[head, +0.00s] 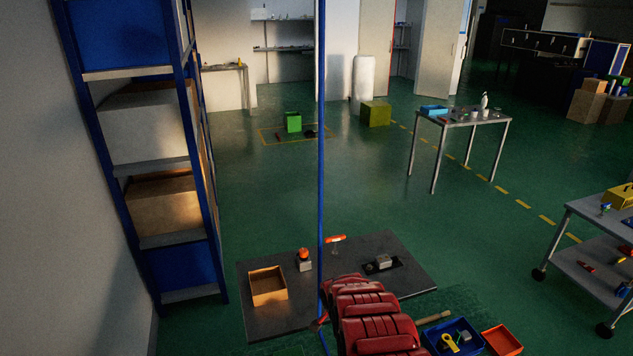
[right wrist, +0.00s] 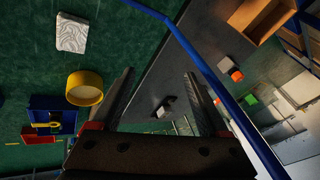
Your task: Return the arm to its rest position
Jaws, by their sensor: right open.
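My red arm (head: 372,315) reaches in from the bottom edge of the head view, over the near edge of a dark bench top (head: 290,318). Its gripper cannot be made out clearly there. In the right wrist view my right gripper (right wrist: 160,74) has its two dark fingers spread wide apart, with nothing held between them. A small grey device (right wrist: 166,104) shows between the fingers, further off on the dark surface. It is also on the bench in the head view (head: 381,262). My left gripper is not in view.
On the bench are an open cardboard box (head: 268,288), an orange-topped grey block (head: 304,261) and an orange-handled item (head: 336,239). A thin blue pole (head: 320,150) rises close to my arm. Blue (head: 454,338) and orange (head: 502,340) bins lie right. Green floor behind is mostly clear.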

